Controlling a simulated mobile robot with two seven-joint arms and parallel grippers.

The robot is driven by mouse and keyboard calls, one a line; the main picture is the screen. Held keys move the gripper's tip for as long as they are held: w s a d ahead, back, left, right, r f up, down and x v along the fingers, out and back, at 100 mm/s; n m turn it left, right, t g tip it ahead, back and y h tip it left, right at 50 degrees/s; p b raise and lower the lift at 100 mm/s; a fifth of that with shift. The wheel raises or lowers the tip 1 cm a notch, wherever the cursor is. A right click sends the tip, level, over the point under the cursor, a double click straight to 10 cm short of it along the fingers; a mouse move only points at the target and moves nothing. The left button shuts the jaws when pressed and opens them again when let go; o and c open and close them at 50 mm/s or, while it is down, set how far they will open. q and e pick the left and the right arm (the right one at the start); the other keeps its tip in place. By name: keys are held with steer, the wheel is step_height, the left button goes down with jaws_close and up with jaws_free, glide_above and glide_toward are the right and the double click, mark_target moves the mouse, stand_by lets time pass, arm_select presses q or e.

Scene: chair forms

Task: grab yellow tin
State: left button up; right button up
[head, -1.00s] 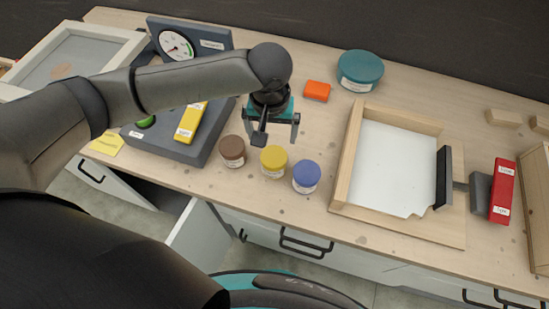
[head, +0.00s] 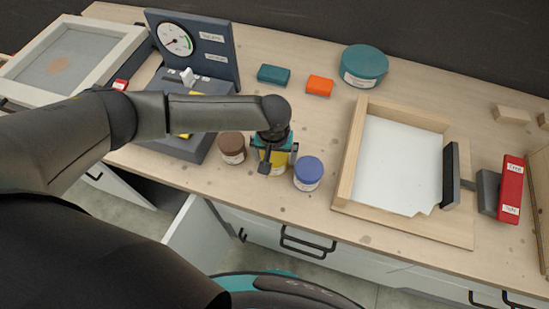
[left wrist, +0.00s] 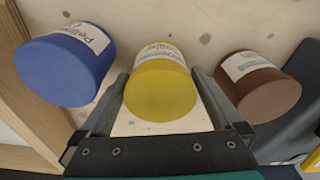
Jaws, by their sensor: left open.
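The yellow tin (head: 279,161) stands on the workbench between a brown tin (head: 232,147) and a blue tin (head: 307,173). My left gripper (head: 276,158) is over it from above, and hides much of it in the head view. In the left wrist view the yellow tin (left wrist: 160,90) lies between the two open fingers of my left gripper (left wrist: 165,105), with the blue tin (left wrist: 65,68) on the left and the brown tin (left wrist: 258,85) on the right. I cannot tell whether the fingers touch it. My right gripper is not in view.
A wooden frame with a white panel (head: 400,165) lies to the right, with a red block (head: 510,190) past it. Behind are a teal round tin (head: 363,66), an orange block (head: 319,86) and a teal block (head: 273,75). A grey gauge box (head: 215,50) stands at the left.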

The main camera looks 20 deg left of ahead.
arm_select(q)
steer(key=shift+f, duration=0.2)
steer(key=shift+c, duration=0.4)
steer(key=c, duration=1.2)
